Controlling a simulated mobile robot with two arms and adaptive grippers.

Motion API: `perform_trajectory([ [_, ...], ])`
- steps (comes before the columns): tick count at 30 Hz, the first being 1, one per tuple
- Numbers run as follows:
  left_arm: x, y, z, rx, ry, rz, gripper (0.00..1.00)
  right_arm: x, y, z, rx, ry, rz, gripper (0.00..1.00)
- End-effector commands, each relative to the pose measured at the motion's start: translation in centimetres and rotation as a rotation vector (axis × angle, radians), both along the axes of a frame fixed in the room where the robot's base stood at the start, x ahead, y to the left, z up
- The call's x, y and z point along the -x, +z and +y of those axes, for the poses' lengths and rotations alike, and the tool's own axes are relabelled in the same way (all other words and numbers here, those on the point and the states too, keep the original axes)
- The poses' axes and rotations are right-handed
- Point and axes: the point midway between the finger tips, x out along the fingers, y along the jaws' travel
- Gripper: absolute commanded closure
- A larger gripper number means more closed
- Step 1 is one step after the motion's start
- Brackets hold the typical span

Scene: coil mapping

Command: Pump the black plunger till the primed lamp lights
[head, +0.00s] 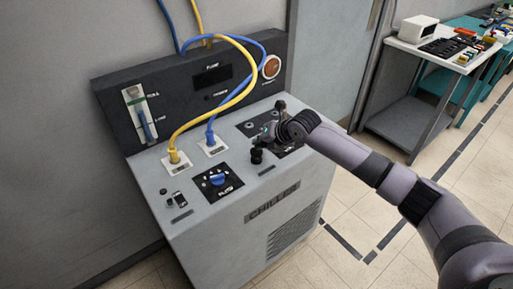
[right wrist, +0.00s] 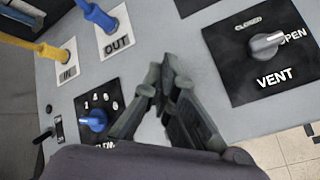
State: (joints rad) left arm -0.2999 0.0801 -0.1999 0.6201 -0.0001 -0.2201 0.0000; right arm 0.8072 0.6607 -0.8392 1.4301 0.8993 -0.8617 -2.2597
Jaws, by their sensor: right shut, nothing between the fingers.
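The chiller (head: 180,205) is a grey cabinet with a dark upright back panel. A short black knob, which looks like the plunger (head: 256,155), stands on its top near the front edge. My right gripper (head: 261,137) is just above and behind that knob in the head view; I cannot tell whether they touch. In the right wrist view my right gripper's fingers (right wrist: 160,88) are together and empty, and the plunger is not clearly seen. A small dark lamp (head: 208,98) sits under the display on the back panel; its label is too small to read surely, and it looks unlit. My left gripper is not in view.
Yellow (head: 174,156) and blue (head: 210,138) hoses rise from the IN and OUT ports. A blue dial (head: 217,179) sits nearer the front, a VENT knob (right wrist: 266,43) to the right. A cluttered cart (head: 425,50) stands back right. The floor (head: 345,205) beside the chiller is clear.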

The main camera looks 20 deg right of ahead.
Motion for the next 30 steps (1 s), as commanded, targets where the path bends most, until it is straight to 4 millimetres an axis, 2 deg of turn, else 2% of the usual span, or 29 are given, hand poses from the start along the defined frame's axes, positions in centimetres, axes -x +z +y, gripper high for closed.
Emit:
perform_trajectory([
  [30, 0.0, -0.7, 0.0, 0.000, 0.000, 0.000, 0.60, 0.1, -1.5, 0.0, 0.001, 0.001, 0.003, 1.00],
])
